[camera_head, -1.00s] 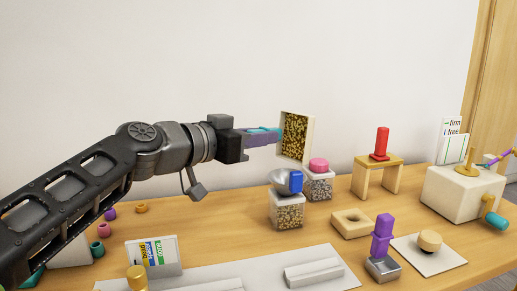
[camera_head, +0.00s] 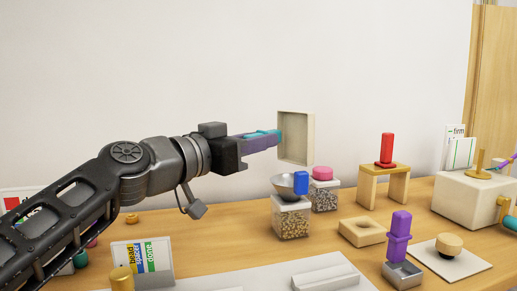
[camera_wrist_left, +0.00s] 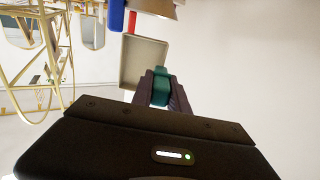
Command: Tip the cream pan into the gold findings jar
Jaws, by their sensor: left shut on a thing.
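The cream pan (camera_head: 296,138) is a shallow square tray turned up on its side, its bare inside facing my head camera. My left gripper (camera_head: 270,138) is shut on the pan's teal handle and holds the pan in the air. The wrist view also shows the pan (camera_wrist_left: 144,63), with the teal handle between the purple fingers. Below the pan stands a clear jar (camera_head: 291,222) with gold and dark bits inside. A grey funnel (camera_head: 286,188) with a blue tab sits in its top. My right gripper is out of view.
A pink-lidded jar (camera_head: 323,190) stands just behind the funnel jar. A red piece stands on a wooden bridge (camera_head: 385,170) to the right. A wooden block with a hole (camera_head: 362,232), a purple-handled tool (camera_head: 398,235) and a cream box (camera_head: 468,200) stand farther forward or right.

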